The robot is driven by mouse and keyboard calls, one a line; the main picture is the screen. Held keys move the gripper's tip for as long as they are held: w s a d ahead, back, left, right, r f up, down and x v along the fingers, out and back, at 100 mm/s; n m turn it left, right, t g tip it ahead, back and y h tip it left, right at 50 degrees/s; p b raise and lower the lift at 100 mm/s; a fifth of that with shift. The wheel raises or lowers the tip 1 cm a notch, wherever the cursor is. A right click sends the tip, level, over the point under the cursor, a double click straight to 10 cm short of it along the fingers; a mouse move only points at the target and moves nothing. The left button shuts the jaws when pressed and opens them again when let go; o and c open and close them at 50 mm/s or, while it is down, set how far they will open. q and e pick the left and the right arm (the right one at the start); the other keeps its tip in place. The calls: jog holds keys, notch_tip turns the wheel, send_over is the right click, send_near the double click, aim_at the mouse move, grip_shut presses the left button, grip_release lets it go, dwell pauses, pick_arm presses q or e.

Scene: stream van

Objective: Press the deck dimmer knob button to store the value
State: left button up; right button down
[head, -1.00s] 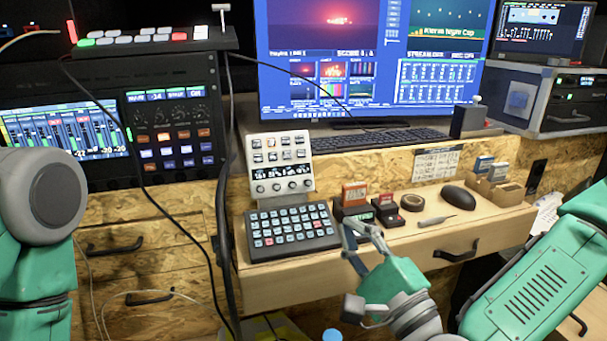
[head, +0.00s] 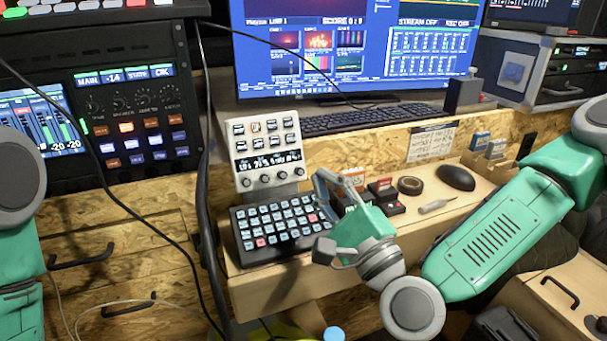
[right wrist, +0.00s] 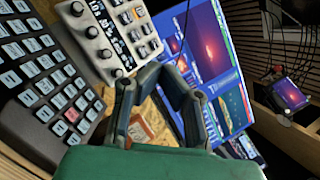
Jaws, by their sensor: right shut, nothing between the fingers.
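The white deck (head: 267,150) stands tilted up behind the keypad. It has rows of keys, a dark display strip and a bottom row of several round knobs (head: 282,175). I cannot read which knob is the dimmer. My right gripper (head: 334,178) is shut and empty, just right of the knob row, apart from it in the picture. In the right wrist view, the deck (right wrist: 122,20) and its knobs (right wrist: 105,53) lie to the upper left of my right gripper's fingers (right wrist: 170,85). My left gripper is out of view; only its arm shows at the left edge.
A black keypad (head: 275,228) sits in front of the deck. A monitor (head: 350,50) and keyboard (head: 370,117) are behind. A black cable hangs at left.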

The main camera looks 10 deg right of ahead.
aim_at(301, 172)
jog(key=shift+w+a+f+b, duration=0.2)
jog(key=shift+w+a+f, duration=0.15)
jog(key=shift+w, duration=0.25)
jog(key=shift+w+a+f+b, duration=0.15)
jog(key=shift+w+a+f, duration=0.15)
jog(key=shift+w, duration=0.3)
jog(key=w, duration=0.1)
jog(key=w+f+b, duration=0.1)
jog(key=shift+w+d+f, duration=0.15)
jog(key=shift+w+d, duration=0.05)
jog(key=shift+w, duration=0.2)
jog(key=shift+w+d+f+b, duration=0.25)
jog(key=shift+w+b, duration=0.1)
jog(key=shift+w, duration=0.2)
jog(key=shift+w+a, duration=0.15)
jog(key=shift+a, duration=0.15)
jog(key=shift+a+r, duration=0.1)
jog(key=shift+a, duration=0.35)
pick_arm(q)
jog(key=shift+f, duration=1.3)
pick_arm(e)
jog(key=shift+d, duration=0.55)
jog(key=shift+a, duration=0.1)
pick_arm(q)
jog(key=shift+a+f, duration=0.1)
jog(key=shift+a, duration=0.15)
pick_arm(e)
jog(key=shift+a, duration=0.3)
